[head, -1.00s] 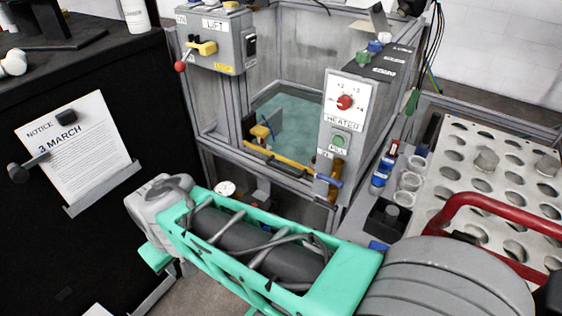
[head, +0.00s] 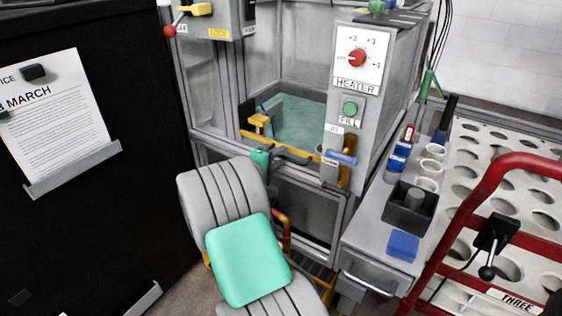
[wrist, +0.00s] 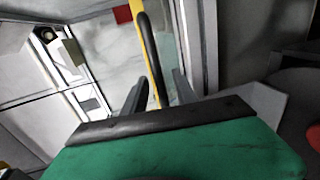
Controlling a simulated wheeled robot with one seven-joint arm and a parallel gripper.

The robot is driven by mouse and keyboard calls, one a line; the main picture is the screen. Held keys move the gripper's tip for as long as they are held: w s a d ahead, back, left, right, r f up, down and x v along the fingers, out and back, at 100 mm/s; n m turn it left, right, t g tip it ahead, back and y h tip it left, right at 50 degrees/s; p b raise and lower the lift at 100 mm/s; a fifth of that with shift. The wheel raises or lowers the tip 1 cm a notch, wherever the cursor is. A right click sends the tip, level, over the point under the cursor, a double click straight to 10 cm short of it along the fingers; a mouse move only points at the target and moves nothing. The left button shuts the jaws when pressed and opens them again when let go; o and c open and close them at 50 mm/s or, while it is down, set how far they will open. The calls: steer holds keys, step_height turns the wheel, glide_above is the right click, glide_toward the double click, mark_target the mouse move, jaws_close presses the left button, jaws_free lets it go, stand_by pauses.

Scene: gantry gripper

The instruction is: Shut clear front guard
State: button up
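The clear front guard is hard to make out against the tank front. A yellow bar (head: 282,155) with a black handle (head: 296,152) crosses the front below the tank opening and seems to be its edge. In the wrist view the yellow bar (wrist: 152,55) and the curved black handle (wrist: 147,45) run down between my gripper's fingers. My gripper (wrist: 160,76) is open, its two grey fingers apart on either side of the handle. I cannot tell whether they touch it. In the head view only the green end of my gripper (head: 261,159) shows, by the bar's lower left; its fingers are hidden.
The heater panel (head: 355,85) stands right of the opening, with a blue lever (head: 341,157) near the handle. A side shelf (head: 375,240) holds cups and blue items. A red rail (head: 470,200) and perforated rack lie right; a black cabinet (head: 90,220) stands left.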

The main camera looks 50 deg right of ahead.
steer(key=shift+d+f, duration=0.1)
steer(key=shift+d, duration=0.4)
jaws_close()
stand_by(1.1)
